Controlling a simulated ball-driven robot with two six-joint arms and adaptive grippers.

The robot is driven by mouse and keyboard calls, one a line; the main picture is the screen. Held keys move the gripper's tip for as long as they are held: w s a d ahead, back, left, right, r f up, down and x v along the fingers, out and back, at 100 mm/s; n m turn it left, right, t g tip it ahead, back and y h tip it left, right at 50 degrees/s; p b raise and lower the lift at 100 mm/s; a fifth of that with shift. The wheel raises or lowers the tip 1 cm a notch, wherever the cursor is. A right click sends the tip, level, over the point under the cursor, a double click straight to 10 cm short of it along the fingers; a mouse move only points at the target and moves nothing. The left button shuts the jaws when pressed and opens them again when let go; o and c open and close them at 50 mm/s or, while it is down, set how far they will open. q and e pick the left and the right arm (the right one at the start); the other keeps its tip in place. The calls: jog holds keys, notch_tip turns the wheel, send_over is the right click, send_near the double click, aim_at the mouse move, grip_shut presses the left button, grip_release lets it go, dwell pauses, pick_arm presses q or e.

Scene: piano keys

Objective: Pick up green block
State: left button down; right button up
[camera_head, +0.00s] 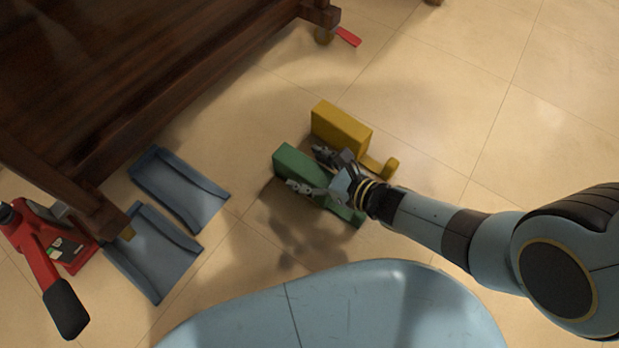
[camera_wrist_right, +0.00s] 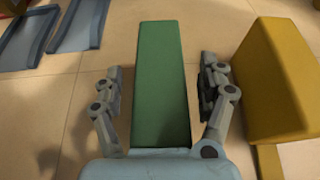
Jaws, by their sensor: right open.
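The green block (camera_head: 291,160) lies on the tiled floor near the middle of the head view. In the right wrist view the green block (camera_wrist_right: 158,75) runs lengthwise between the fingers. My right gripper (camera_head: 307,170) is open above the block, one finger on each side of it. In the right wrist view my right gripper (camera_wrist_right: 160,88) shows gaps between its fingers and the block's sides. The gripper and wrist hide part of the block in the head view. My left gripper is not in view.
A yellow block (camera_head: 340,128) stands close beside the green one, near a finger. Two blue-grey trays (camera_head: 178,190) lie to the left, with a red jack (camera_head: 50,245) beyond them. A dark wooden piano frame (camera_head: 130,90) fills the upper left. Open floor lies to the upper right.

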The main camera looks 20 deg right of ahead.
grip_shut()
dwell(0.5)
jog(key=shift+r, duration=0.1)
